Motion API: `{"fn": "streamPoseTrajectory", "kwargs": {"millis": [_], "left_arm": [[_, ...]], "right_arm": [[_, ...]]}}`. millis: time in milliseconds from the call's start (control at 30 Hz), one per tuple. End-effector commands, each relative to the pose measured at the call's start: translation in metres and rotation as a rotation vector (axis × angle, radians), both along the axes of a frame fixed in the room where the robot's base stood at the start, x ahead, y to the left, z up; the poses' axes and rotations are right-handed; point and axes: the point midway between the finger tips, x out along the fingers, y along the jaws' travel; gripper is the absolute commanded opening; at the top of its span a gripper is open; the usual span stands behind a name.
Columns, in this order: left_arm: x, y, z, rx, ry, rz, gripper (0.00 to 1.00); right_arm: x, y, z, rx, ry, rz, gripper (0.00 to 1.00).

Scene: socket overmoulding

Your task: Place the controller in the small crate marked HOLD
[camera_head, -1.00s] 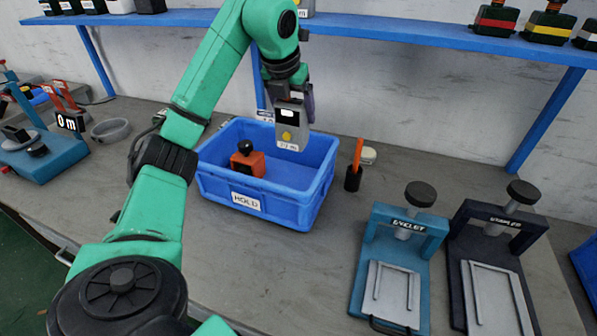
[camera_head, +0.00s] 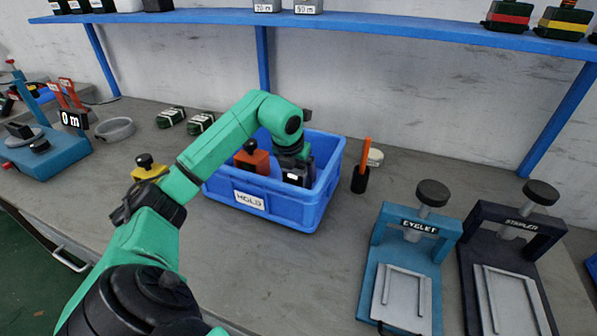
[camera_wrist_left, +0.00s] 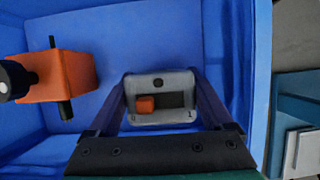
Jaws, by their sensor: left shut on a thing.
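The blue crate with the HOLD label (camera_head: 225,192) stands on the bench in the middle of the head view. My left gripper (camera_head: 294,163) reaches down inside its right half. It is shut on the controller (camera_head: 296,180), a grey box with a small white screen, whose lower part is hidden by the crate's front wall. In the left wrist view the controller (camera_wrist_left: 160,83) sits between the jaws (camera_wrist_left: 162,78), its end with an orange switch facing me. Blue crate floor (camera_wrist_left: 140,35) shows around it; I cannot tell whether it touches the floor. My right gripper is not in view.
An orange block with a black knob (camera_head: 252,160) is in the crate's left part, apart from the controller. A black holder with an orange stick (camera_head: 361,178) stands just right of the crate. Two presses (camera_head: 408,270) are farther right. A blue shelf (camera_head: 400,34) runs behind.

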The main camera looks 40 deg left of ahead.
Motion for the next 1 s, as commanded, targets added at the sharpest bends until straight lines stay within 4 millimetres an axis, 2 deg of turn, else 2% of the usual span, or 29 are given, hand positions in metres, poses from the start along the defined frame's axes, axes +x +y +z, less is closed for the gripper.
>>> {"fn": "streamPoseTrajectory", "kwargs": {"millis": [67, 100, 333, 467, 567, 800, 900, 1000], "left_arm": [[0.000, 0.000, -0.004, 0.001, 0.000, 0.000, 0.22], [0.000, 0.000, -0.003, 0.001, 0.001, 0.000, 1.00], [0.000, 0.000, -0.002, 0.000, 0.001, 0.000, 1.00], [-0.002, 0.000, 0.008, 0.001, -0.002, 0.000, 1.00], [-0.010, -0.002, 0.029, 0.004, -0.003, 0.001, 1.00], [-0.034, -0.010, 0.090, 0.002, -0.005, 0.000, 1.00], [-0.040, -0.012, 0.106, 0.001, -0.002, 0.001, 1.00], [-0.044, -0.013, 0.112, 0.001, 0.001, 0.000, 1.00]], "right_arm": [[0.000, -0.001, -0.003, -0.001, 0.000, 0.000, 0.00], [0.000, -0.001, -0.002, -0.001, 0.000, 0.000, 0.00], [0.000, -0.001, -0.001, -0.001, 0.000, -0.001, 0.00], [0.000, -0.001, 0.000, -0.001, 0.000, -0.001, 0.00], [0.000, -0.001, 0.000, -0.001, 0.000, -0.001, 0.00], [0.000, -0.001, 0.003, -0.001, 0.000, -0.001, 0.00], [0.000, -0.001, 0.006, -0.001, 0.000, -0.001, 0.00], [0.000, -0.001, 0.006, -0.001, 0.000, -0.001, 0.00]]}}
